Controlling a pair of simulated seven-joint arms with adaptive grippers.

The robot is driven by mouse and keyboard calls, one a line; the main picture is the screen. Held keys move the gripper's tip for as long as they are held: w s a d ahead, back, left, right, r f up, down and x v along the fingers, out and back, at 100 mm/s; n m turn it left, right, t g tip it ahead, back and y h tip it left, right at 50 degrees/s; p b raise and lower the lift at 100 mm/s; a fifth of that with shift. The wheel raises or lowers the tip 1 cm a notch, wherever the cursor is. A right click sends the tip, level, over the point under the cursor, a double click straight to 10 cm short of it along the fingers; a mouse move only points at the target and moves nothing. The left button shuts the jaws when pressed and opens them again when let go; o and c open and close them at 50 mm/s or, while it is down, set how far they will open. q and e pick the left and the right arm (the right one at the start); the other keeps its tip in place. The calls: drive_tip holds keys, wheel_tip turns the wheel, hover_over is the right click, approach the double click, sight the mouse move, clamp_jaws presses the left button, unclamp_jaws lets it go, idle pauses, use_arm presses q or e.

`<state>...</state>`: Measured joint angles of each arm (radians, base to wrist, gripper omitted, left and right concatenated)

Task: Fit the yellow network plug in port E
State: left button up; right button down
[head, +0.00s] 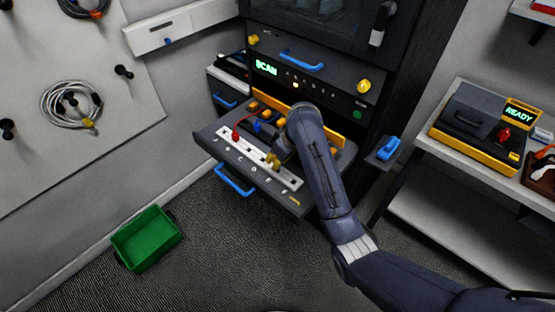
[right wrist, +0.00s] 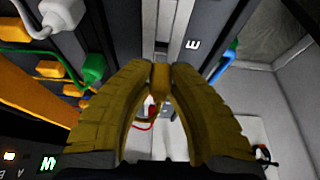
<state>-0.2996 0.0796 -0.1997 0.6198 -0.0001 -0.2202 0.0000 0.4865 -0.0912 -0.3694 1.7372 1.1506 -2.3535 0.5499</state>
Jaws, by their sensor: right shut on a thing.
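My right gripper (head: 274,162) is low over the white port strip (head: 290,180) on the pulled-out drawer. In the right wrist view its yellow fingers (right wrist: 160,72) are shut on the small yellow network plug (right wrist: 160,79). The label E (right wrist: 193,44) shows just right of the fingertips, beside a narrow dark slot. I cannot tell whether the plug's end is inside a port; the fingers cover it. A red plug (head: 235,135) with a red cable sits towards the left end of the strip. My left gripper is not in view.
The drawer has a blue handle (head: 235,180). Behind the strip are orange, green and blue plugs and cables, close to my right gripper. A green bin (head: 147,238) stands on the floor. A yellow-black device (head: 480,128) showing READY is on the right bench.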

drive_tip(key=shift+f, duration=1.4)
idle(2.3)
drive_tip(key=c, duration=0.7)
unclamp_jaws()
drive_tip(key=shift+o, duration=0.2)
drive_tip(key=shift+r, duration=0.1)
drive_tip(key=shift+r, duration=3.4)
